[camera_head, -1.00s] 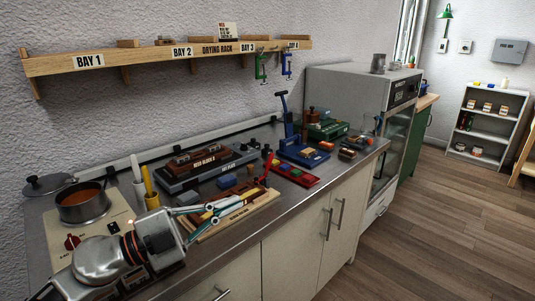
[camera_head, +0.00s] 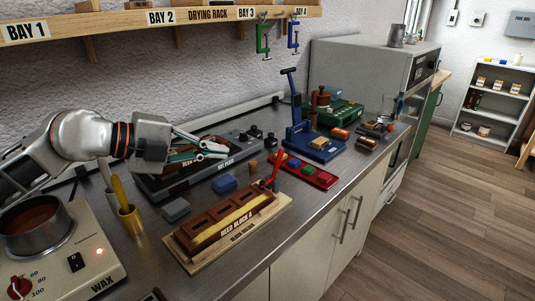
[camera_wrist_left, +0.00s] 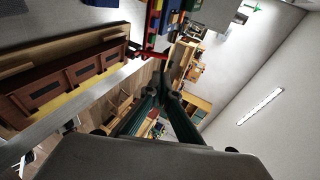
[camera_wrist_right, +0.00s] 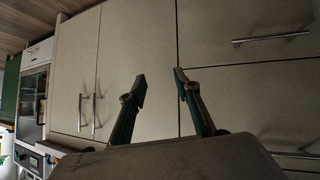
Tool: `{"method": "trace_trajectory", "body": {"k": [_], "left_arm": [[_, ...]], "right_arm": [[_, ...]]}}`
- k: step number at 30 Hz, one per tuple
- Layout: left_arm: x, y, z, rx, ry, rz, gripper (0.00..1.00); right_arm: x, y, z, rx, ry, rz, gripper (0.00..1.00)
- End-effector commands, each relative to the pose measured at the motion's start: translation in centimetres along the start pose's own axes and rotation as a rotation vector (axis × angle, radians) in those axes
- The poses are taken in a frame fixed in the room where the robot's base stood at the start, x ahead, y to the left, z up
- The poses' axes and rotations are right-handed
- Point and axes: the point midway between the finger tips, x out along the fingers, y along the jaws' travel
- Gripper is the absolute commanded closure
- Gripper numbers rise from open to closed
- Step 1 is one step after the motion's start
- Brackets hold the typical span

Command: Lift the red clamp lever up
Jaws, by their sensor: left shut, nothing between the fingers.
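The red clamp lever (camera_head: 273,172) stands tilted upward at the right end of the wooden reed block A (camera_head: 222,222). In the left wrist view the red lever (camera_wrist_left: 148,53) lies beyond the fingertips, at the end of the reed block (camera_wrist_left: 65,80). My left gripper (camera_head: 222,151) is shut and empty.
A red tray (camera_head: 304,173) with coloured blocks lies right of the lever. A blue press (camera_head: 312,140) stands behind it. A blue block (camera_head: 224,184), grey block (camera_head: 176,209), yellow cup (camera_head: 131,219) and wax pot (camera_head: 36,228) are left and behind. The counter's front strip is clear.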

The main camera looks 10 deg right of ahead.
Motion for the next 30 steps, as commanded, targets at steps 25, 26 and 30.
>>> {"method": "trace_trajectory", "body": {"k": [25, 26, 30], "left_arm": [[10.0, 0.3, -0.1, -0.003, 0.005, 0.000, 1.00], [10.5, 0.3, -0.1, -0.003, 0.005, 0.000, 1.00], [12.5, 0.4, -0.1, -0.004, 0.005, 0.000, 1.00]], "right_arm": [[0.6, -0.3, 1.8, -0.007, -0.020, -0.004, 0.68], [0.6, -0.4, 1.8, -0.007, -0.019, -0.004, 0.68], [0.7, -0.3, 1.4, -0.007, -0.008, -0.004, 0.68]]}}
